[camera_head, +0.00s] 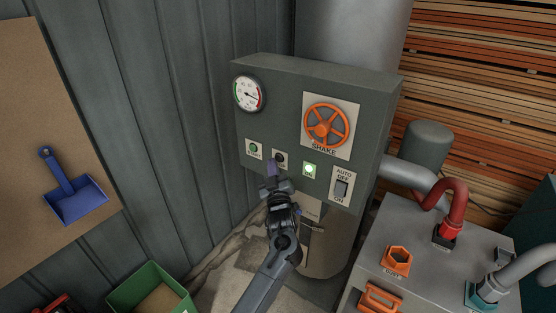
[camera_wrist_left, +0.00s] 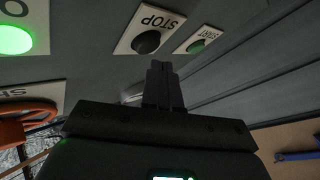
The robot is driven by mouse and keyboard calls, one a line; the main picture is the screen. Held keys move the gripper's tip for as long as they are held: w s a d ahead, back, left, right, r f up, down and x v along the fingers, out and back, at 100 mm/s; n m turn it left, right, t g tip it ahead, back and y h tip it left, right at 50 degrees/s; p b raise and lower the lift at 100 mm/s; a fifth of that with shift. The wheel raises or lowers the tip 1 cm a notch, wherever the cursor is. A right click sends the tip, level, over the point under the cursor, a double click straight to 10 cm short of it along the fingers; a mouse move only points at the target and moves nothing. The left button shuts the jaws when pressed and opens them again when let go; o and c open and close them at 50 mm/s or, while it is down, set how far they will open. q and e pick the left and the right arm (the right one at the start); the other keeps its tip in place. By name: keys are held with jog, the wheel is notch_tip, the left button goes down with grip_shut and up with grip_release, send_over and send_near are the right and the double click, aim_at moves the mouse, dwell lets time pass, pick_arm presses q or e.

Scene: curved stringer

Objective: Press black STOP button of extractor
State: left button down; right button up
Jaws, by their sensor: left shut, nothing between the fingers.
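The left gripper is shut and empty. No contact with the button shows; the exact gap is unclear. My right gripper is in neither view.
The green START button (camera_head: 253,149) is left of STOP, and a lit green lamp (camera_head: 309,170) is right. An AUTO switch (camera_head: 341,188), orange SHAKE wheel (camera_head: 327,126) and gauge (camera_head: 248,94) share the panel. A grey machine (camera_head: 430,245) stands lower right.

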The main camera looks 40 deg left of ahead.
pick_arm(q)
jog(key=shift+w, duration=0.4)
jog(key=shift+w+f+b, duration=0.1)
jog(key=shift+w+b, duration=0.25)
jog(key=shift+b, duration=0.35)
dwell(0.3)
dwell(0.4)
jog(key=shift+s+p, duration=0.8)
jog(key=shift+p, duration=0.15)
